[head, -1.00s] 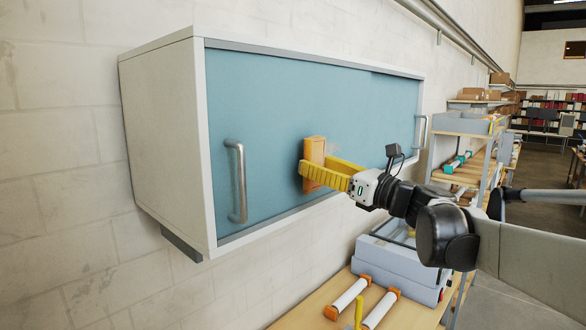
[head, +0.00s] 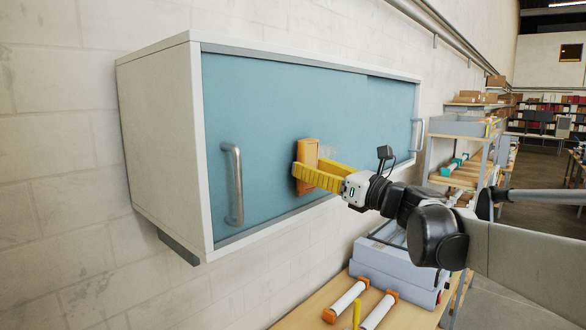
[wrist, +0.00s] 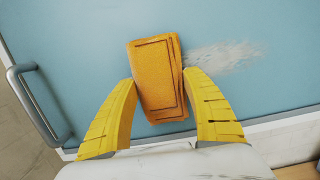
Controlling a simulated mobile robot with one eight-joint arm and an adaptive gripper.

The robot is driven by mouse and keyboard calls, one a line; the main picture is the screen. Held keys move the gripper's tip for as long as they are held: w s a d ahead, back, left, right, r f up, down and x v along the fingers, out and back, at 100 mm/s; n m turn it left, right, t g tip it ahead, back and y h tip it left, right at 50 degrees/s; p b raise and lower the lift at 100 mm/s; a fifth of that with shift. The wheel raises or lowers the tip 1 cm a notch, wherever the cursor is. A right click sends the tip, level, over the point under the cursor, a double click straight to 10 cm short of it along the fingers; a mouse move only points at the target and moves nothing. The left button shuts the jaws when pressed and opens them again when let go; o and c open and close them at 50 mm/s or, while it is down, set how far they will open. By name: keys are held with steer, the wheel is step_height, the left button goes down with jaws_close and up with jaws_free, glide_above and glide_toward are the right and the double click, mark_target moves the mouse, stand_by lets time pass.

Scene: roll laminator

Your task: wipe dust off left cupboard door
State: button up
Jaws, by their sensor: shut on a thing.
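The left cupboard door (head: 260,105) is a teal sliding panel with a vertical metal handle (head: 232,184) near its left edge; in the wrist view the door (wrist: 75,25) fills the background. My gripper (head: 312,172) has its yellow fingers shut on an orange folded cloth or pad (head: 307,150), which lies against the door or very close to it, right of the handle. The wrist view shows the orange pad (wrist: 157,85) between both fingertips. A pale grey dust smear (wrist: 225,57) lies just right of the pad; the pad hides any dust behind it.
The white cupboard (head: 160,140) hangs on a block wall. The right door (head: 395,110) has its own handle (head: 417,135). Below stands a wooden table with a grey machine (head: 400,265) and orange-ended rolls (head: 345,302). Shelves stand farther right.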

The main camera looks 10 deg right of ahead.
mark_target(324, 151)
steer(key=shift+x, duration=0.8)
steer(key=shift+d, duration=0.1)
